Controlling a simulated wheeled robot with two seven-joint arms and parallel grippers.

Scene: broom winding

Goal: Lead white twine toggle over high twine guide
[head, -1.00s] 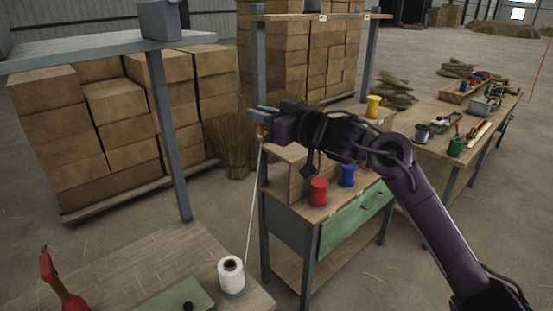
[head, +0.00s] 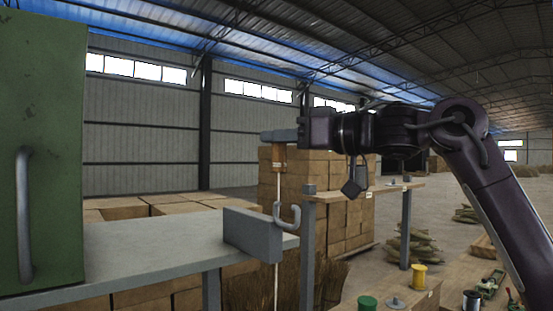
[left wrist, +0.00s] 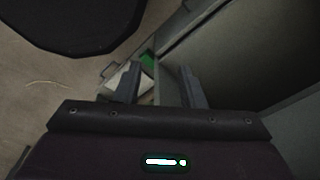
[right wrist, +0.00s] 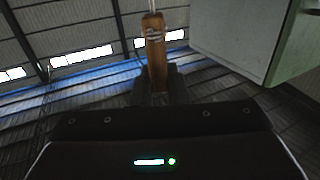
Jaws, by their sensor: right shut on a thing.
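My right gripper (head: 279,137) is shut on the brown wooden toggle (head: 279,160), which hangs upright below the fingertips. In the right wrist view the toggle (right wrist: 154,55) stands between the dark fingers. White twine (head: 277,190) runs straight down from it. The high twine guide is a grey hook (head: 294,218) on a grey block (head: 252,235) at the shelf's end. The toggle is above the hook, and the twine crosses the hook's left side in the picture; I cannot tell whether they touch. My left gripper (left wrist: 160,88) is open and empty, outside the head view.
The grey shelf (head: 150,245) carries a green cabinet (head: 45,150) at the left. Stacked boxes (head: 340,190) stand behind. A workbench with a yellow spool (head: 419,277) and a green spool (head: 367,303) is lower right. Air above the hook is open.

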